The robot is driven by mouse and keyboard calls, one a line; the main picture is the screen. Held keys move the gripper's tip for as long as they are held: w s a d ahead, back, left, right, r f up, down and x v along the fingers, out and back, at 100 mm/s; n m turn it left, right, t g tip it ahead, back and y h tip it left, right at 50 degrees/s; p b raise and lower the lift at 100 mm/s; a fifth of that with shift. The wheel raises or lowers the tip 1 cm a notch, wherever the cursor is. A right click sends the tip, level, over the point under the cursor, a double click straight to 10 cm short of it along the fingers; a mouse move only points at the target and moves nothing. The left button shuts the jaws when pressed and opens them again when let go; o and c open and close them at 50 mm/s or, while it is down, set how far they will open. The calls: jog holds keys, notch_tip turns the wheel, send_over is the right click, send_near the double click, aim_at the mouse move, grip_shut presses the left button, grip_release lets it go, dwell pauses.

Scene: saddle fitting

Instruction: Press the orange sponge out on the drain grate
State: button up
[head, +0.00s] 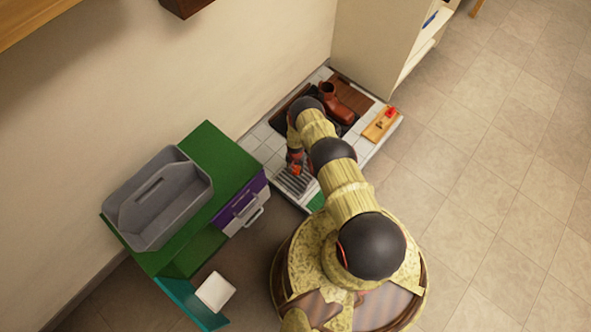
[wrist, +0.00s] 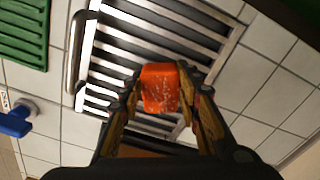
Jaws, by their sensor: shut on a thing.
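The orange sponge (wrist: 160,88) is between the two fingers of my gripper (wrist: 160,100) in the wrist view, and the gripper is shut on it. The sponge has pale specks on its face. Behind it in that view lies the drain grate (wrist: 205,30), metal with dark slots. In the head view the sponge (head: 296,170) shows as a small orange patch under my gripper (head: 296,166), over or beside the grate (head: 293,186). I cannot tell whether the sponge touches the grate.
Brown boots (head: 340,103) and a wooden board (head: 381,124) with a red item are farther back. A grey caddy (head: 160,200) stands on the green cabinet (head: 215,150) at left.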

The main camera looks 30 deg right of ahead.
aim_at(295, 169)
jog(key=shift+f, duration=0.35)
dwell(1.1)
jog(key=shift+r, duration=0.1)
jog(key=shift+r+p, duration=2)
jog(key=shift+r, duration=1.4)
